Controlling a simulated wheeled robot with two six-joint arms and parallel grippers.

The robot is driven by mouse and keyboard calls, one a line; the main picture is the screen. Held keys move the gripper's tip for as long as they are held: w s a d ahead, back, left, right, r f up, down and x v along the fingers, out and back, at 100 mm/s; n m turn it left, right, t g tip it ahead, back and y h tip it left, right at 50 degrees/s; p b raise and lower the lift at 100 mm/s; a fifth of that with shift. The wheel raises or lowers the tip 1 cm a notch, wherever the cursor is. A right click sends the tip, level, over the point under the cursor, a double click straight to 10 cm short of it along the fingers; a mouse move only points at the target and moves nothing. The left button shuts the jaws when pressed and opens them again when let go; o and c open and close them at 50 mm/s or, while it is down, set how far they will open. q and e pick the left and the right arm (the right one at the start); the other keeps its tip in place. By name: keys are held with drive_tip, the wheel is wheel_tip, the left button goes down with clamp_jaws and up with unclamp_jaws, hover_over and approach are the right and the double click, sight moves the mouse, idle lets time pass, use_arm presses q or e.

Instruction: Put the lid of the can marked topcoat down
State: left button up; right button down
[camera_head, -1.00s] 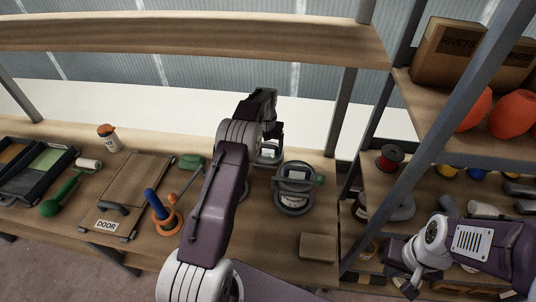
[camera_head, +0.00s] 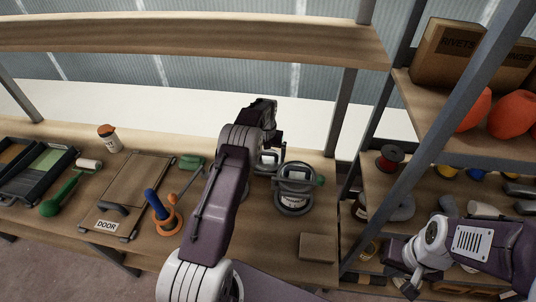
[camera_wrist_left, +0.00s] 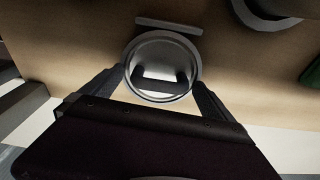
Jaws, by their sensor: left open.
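My left gripper (camera_head: 270,153) is open above the bench. In the left wrist view, its fingers stand on either side of a round grey metal piece (camera_wrist_left: 160,40) with a raised rim and a dark bar across it. I cannot tell whether this is a lid or a can top, nor whether the fingers touch it. To its right in the head view stands a grey can (camera_head: 293,200) with a pale label too small to read; a round piece with a handle shows at its top. My right gripper (camera_head: 408,284) is at the lower right, its jaws unclear.
A small wooden block (camera_head: 317,247) lies at the bench's front right. A blue-handled tool with an orange ring (camera_head: 165,222), a green-handled tool (camera_head: 191,162) and a board marked DOOR (camera_head: 135,185) lie left of my left arm. Shelving posts stand at right.

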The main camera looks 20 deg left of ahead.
sight(267, 162)
use_arm(q)
wheel_tip(267, 162, up, 12)
drive_tip(key=s, duration=0.1)
drive_tip(key=shift+s, duration=0.2)
drive_tip(key=shift+d, duration=0.1)
